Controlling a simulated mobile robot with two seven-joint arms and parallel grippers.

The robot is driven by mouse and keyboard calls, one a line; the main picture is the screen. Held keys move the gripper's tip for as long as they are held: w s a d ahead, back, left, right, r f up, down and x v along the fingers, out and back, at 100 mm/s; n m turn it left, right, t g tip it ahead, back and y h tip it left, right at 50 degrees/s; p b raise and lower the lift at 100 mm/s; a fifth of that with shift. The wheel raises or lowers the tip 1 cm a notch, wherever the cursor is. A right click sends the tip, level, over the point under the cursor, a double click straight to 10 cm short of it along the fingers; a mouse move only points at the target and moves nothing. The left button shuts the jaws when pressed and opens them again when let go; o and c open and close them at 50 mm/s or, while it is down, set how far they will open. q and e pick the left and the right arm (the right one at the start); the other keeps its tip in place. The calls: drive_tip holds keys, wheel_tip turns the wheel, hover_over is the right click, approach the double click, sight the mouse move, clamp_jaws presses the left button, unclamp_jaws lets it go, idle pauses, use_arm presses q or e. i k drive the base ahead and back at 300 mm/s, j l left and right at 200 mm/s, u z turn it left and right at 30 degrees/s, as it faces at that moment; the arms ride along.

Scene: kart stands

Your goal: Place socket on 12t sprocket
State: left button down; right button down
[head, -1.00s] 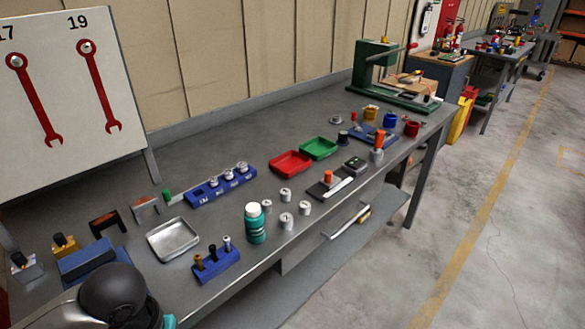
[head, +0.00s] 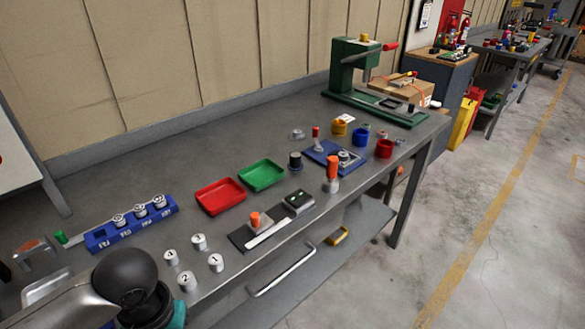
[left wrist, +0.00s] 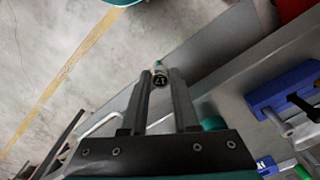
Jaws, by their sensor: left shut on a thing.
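My left gripper (left wrist: 160,82) is shut on a small round socket (left wrist: 160,79) in the left wrist view. The socket has a dark end face with a light marking, and sits between the fingertips. In the head view my left wrist is at the lower left; its fingers and the held socket are hidden there. A blue plate (head: 326,149) farther along the bench carries a small metal part (head: 345,157) and a red-topped peg (head: 316,138). I cannot tell which part is the 12t sprocket. My right gripper is not in view.
A blue rack (head: 106,239) holds three metal pieces. Several silver cylinders (head: 187,282) stand near the front edge. Red (head: 220,196) and green (head: 261,175) trays lie mid-bench, with an orange-topped tool (head: 332,172) to their right. A green press (head: 350,75) stands at the far end.

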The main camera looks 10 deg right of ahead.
sight(342, 155)
drive_tip(key=i+l, duration=0.15)
drive_tip(key=l, duration=0.2)
drive_tip(key=i+l, duration=0.2)
drive_tip(key=l, duration=0.2)
drive_tip(key=i+l, duration=0.15)
drive_tip(key=l, duration=0.2)
drive_tip(key=i+l, duration=0.15)
drive_tip(key=l, duration=0.25)
